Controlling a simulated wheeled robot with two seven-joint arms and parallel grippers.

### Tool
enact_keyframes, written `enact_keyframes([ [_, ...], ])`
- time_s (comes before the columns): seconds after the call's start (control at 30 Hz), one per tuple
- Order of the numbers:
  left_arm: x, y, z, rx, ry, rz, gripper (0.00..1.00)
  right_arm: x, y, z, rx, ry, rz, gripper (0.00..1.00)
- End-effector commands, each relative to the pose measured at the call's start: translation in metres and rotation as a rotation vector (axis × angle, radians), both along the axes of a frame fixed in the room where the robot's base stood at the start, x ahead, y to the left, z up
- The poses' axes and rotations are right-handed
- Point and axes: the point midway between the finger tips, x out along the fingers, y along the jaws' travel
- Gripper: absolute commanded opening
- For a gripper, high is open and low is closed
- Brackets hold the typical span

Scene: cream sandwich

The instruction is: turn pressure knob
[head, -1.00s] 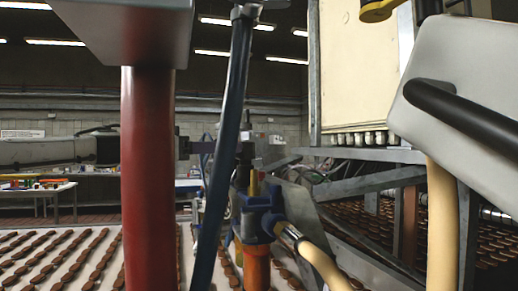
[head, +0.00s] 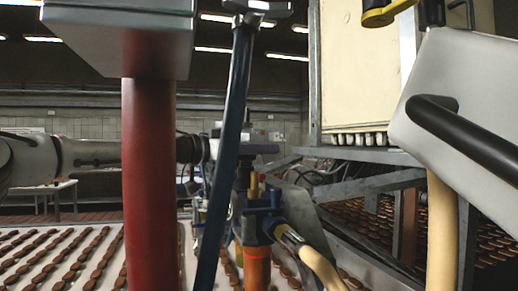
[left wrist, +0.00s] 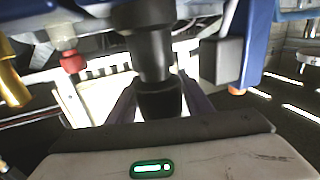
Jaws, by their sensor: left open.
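My left gripper (head: 262,149) reaches in from the left, behind the red pipe and the dark blue hose, to the top of the blue valve assembly (head: 262,215). In the left wrist view a black cylindrical knob (left wrist: 160,100) stands in the middle, between the two purple fingers of my left gripper (left wrist: 160,88). The fingers are apart, one on each side of the knob. I cannot tell whether they touch it. In the head view the gripper and the hose hide most of the knob. My right gripper is not in view.
The red pipe (head: 148,185) and dark blue hose (head: 225,160) stand in front of my left arm. A grey panel with a black handle (head: 465,125) is at right. Biscuits lie in rows on the conveyor (head: 15,272). A red fitting (left wrist: 72,62) is beside the knob.

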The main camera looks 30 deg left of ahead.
Motion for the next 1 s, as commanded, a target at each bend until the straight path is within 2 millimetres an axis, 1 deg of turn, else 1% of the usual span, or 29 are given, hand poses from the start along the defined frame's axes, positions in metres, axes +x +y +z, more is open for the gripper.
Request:
enact_keyframes([
  [0.17,0.0001,-0.0001,0.0,0.0,0.0,0.0,0.46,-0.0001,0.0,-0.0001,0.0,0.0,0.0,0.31],
  [0.2,0.0001,-0.0001,0.0,0.0,0.0,0.0,0.44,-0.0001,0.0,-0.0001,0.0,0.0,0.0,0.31],
  [0.37,-0.0001,-0.0002,0.0,0.0,0.0,0.0,0.17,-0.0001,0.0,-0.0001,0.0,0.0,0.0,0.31],
  [0.4,0.0,-0.0001,0.0,0.0,0.0,0.0,0.16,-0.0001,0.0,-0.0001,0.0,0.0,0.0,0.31],
  [0.57,0.0006,-0.0004,-0.0008,-0.001,0.001,-0.024,0.16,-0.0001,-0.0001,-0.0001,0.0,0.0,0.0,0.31],
  [1.0,-0.0032,-0.0082,0.0008,-0.002,-0.001,-0.294,0.16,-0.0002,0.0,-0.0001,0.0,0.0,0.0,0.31],
])
